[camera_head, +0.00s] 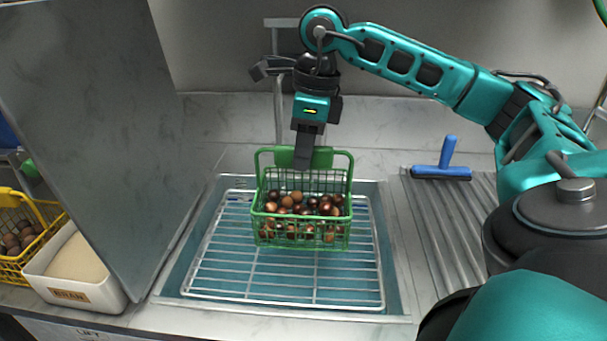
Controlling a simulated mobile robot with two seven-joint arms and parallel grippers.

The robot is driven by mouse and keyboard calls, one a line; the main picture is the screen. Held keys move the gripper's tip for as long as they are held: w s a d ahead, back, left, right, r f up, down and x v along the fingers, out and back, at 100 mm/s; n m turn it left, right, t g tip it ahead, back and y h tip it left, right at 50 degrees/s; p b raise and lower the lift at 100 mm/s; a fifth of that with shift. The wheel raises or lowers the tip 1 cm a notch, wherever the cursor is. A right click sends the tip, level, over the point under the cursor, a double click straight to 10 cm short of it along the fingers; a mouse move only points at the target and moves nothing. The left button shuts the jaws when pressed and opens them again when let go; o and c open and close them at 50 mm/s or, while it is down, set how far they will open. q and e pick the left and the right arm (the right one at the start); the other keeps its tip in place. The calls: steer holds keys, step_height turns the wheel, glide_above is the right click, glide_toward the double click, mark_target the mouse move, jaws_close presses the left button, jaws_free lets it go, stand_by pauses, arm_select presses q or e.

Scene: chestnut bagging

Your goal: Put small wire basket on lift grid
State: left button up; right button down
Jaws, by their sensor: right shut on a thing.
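The small green wire basket (300,232) is full of brown chestnuts and appears upright over the back half of the lift grid (230,272). The grid is a silvery wire rack set in a sink basin. My right gripper (304,158) points down and is shut on the green basket's top handle. I cannot tell whether the basket's bottom touches the grid wires. My left gripper is not in view.
A tall grey panel (105,130) stands at the left. Beside it are a white bran box (85,290) and a yellow basket (12,268) with chestnuts. A blue squeegee (442,165) lies on the ribbed drainboard (445,230) at right.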

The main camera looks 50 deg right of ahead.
step_height(320, 180, down, 4)
steer(key=shift+r+b, duration=0.25)
steer(key=shift+b, duration=0.05)
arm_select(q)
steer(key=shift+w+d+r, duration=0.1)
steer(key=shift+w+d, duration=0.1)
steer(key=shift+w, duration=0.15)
arm_select(e)
steer(key=shift+f, duration=0.35)
steer(key=shift+f, duration=0.2)
steer(key=c, duration=1)
jaws_free()
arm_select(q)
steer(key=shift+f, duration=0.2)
arm_select(e)
steer(key=shift+r, duration=0.1)
